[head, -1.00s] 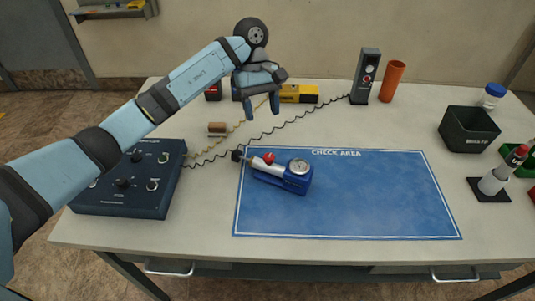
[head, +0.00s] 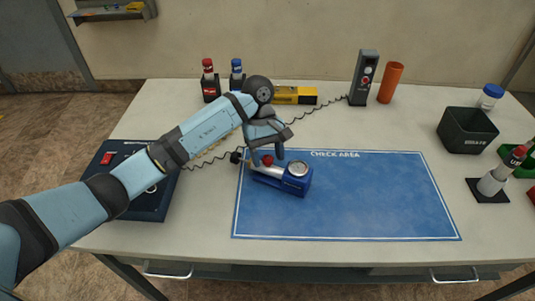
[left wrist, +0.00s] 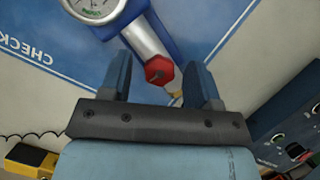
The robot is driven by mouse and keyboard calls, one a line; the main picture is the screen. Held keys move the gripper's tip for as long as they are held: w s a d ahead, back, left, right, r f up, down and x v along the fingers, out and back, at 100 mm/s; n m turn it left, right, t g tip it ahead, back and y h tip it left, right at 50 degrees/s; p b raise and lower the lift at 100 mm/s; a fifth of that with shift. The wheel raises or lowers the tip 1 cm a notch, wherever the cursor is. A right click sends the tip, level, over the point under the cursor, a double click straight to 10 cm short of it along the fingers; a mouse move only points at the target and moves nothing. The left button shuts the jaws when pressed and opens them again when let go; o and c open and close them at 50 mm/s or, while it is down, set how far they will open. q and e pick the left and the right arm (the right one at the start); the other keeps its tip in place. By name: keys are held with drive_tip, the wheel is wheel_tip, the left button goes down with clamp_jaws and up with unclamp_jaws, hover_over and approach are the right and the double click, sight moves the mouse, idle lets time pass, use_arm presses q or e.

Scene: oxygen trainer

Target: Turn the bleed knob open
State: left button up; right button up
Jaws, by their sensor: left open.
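The red bleed knob (head: 267,160) sits on the blue device with a silver cylinder and a round gauge (head: 298,169), which lies on the left part of the blue check area mat. My left gripper (head: 267,156) is open and points down over the knob. In the left wrist view the hexagonal red knob (left wrist: 159,70) shows between the two spread blue fingers (left wrist: 159,65), with a gap on both sides. I cannot tell whether the fingertips are level with it. My right gripper is not in view.
The dark control box (head: 150,207) stands left, partly behind my arm. Two bottles, one red-capped (head: 208,81) and one blue-capped (head: 236,77), stand behind, near a yellow case (head: 295,95). A coiled black cable runs behind the device. The mat's right side (head: 390,195) is clear.

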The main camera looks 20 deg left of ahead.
use_arm(q)
drive_tip(key=c, duration=0.9)
